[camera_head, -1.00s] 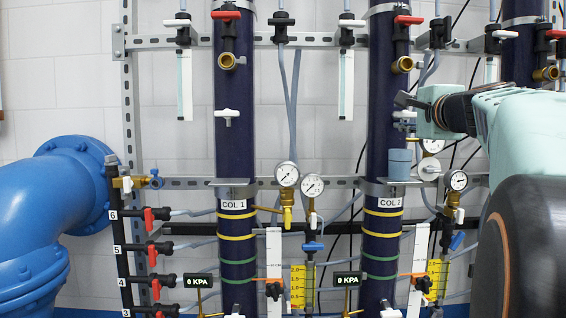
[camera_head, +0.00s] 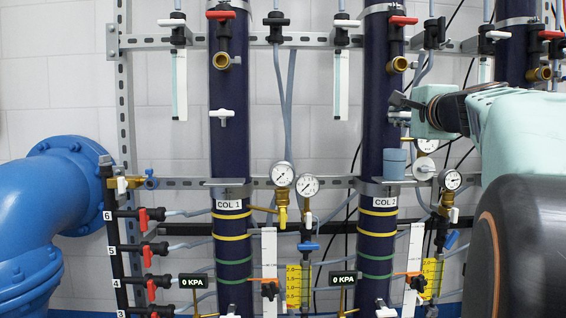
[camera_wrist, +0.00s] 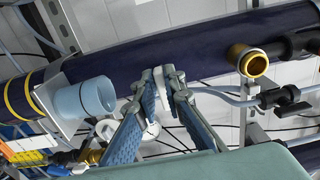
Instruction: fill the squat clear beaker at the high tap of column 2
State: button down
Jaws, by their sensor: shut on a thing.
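Column 2 (camera_head: 379,110) is a dark upright tube. Its high tap (camera_head: 397,65) has a brass outlet and a red handle lying crosswise; the outlet also shows in the wrist view (camera_wrist: 252,63). A squat light-blue beaker (camera_head: 394,165) stands upright on the column's small shelf (camera_head: 391,188), below the taps; it looks opaque, and its mouth shows in the wrist view (camera_wrist: 97,96). No clearer beaker is in view. My gripper (camera_head: 402,101) is at column 2's white lower tap (camera_head: 399,115), above the beaker and apart from it. The jaws appear shut on this tap; the contact is partly hidden.
Column 1 (camera_head: 229,110) stands to the left with matching taps. Pressure gauges (camera_head: 282,174) and thin hoses hang between the columns. A large blue pipe (camera_head: 60,215) fills the left. A third column (camera_head: 516,50) is behind my arm.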

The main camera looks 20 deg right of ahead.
jog(key=shift+f, duration=0.1)
dwell(0.3)
jog(key=n+b, duration=0.2)
jog(key=b, duration=0.1)
jog(key=shift+f+n, duration=0.15)
jog(key=shift+n, duration=0.15)
jog(key=shift+n+b, duration=0.4)
dwell(0.7)
jog(key=shift+r+m+p, duration=0.25)
jog(key=shift+m+p, duration=0.1)
jog(key=shift+m, duration=0.05)
jog(key=shift+r+m+p, duration=0.1)
jog(key=shift+m+p, duration=0.3)
jog(key=shift+m, duration=0.7)
